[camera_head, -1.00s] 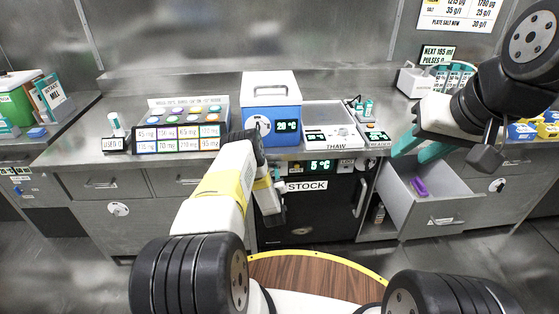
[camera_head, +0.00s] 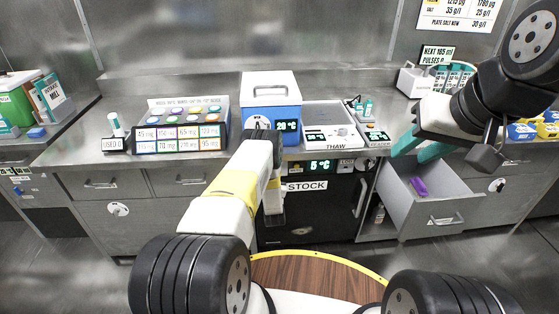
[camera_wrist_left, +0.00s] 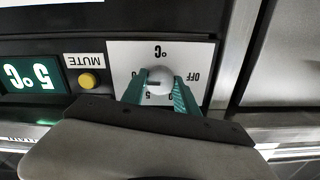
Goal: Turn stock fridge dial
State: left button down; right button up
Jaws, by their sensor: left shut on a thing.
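The stock fridge (camera_head: 335,212) is the black-fronted unit under the counter, with a STOCK label (camera_head: 307,186) and a green display (camera_head: 320,165) reading 5 °C. My left gripper (camera_wrist_left: 158,92) is shut on the dial, one teal finger on each side. In the head view my left arm hides the dial and these fingers. My right gripper (camera_head: 420,146) is raised at the right, its teal fingers apart and empty.
A yellow MUTE button (camera_wrist_left: 88,82) is beside the dial plate. A blue and white box (camera_head: 270,97) and a THAW unit (camera_head: 335,126) stand on the counter above. An open drawer (camera_head: 440,208) with a purple item (camera_head: 419,187) juts out at the right.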

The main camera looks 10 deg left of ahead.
dwell(0.3)
pick_arm(q)
jog(key=c, duration=0.9)
grip_release()
jog(key=shift+c, duration=0.2)
jog(key=v, duration=0.8)
jog(key=shift+w, duration=0.1)
